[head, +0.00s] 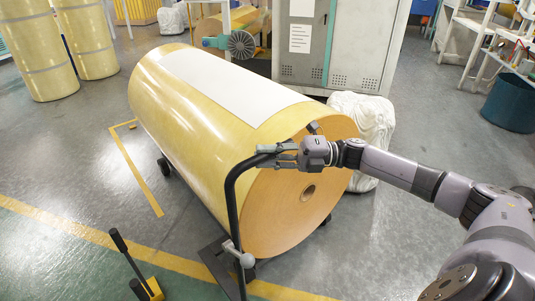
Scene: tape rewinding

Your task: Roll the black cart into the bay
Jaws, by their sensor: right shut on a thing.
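The black cart (232,213) stands in the middle of the floor with a large yellow tape roll (200,125) lying on it. Its black handle frame rises at the near end of the roll, and a dark wheel shows at the left side. Most of the cart's bed is hidden under the roll. My right gripper (279,155) comes in from the right and is shut on the cart's handle at its upper bar. My left gripper is out of view. Yellow corner lines (140,165) are marked on the floor left of the cart; whether these are the bay is unclear.
Upright yellow rolls (88,38) stand at the upper left. A grey cabinet (335,45) and a white wrapped bundle (365,130) are behind and right of the roll. A yellow-based black lever (135,265) is at lower left. A blue bin (510,103) stands at right.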

